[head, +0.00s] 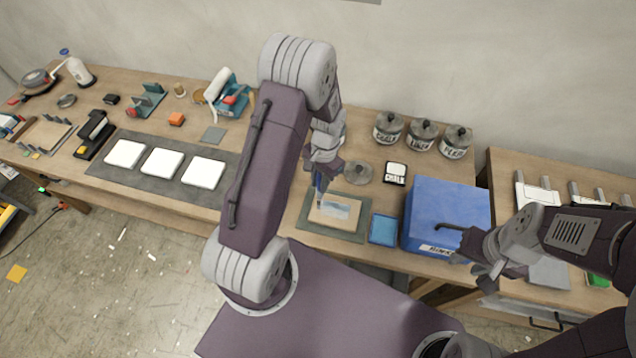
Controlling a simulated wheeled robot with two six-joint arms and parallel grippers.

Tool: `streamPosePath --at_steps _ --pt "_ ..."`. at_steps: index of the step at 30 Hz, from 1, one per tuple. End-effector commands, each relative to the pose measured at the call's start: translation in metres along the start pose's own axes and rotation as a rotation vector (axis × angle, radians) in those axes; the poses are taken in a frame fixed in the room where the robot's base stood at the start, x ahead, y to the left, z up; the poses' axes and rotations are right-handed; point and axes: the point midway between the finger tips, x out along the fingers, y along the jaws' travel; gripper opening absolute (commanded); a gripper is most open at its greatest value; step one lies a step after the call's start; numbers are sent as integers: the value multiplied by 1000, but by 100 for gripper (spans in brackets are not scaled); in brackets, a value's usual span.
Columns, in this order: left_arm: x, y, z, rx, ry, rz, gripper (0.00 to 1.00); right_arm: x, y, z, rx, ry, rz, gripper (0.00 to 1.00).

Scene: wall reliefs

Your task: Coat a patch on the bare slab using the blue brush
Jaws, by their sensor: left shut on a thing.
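My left gripper (321,174) is shut on the blue brush (319,184), which points downward. The brush's lower end is over the upper left part of a tan slab (322,218). I cannot tell whether the bristles touch it. A pale grey-blue patch (337,209) shows on the slab's middle and right. The slab lies on a grey-green mat (306,225) on the bench. My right gripper (487,281) is near the front right of the blue box, apart from the slab. I cannot make out whether its fingers are open.
A blue tray (383,230) and a large blue box (448,208) stand right of the slab. A glass lid (358,173), a small labelled box (396,173) and lidded jars (423,135) sit behind. White slabs (162,163) lie on a dark mat at left.

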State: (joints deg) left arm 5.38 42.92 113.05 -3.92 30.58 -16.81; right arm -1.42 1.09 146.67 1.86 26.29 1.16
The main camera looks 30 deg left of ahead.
Motion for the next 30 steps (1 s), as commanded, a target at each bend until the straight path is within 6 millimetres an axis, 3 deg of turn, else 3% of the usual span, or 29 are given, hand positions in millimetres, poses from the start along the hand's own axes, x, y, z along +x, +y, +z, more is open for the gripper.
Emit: streamPosePath --at_steps 3,12,30 --pt "-16 1 0 0 1 0 0 -14 0 -1 0 0 0 36" --pt "-38 2 0 -1 1 0 0 -32 -1 -3 0 0 0 36" --pt "-38 3 0 -1 0 0 0 -32 -1 -3 0 0 0 36"
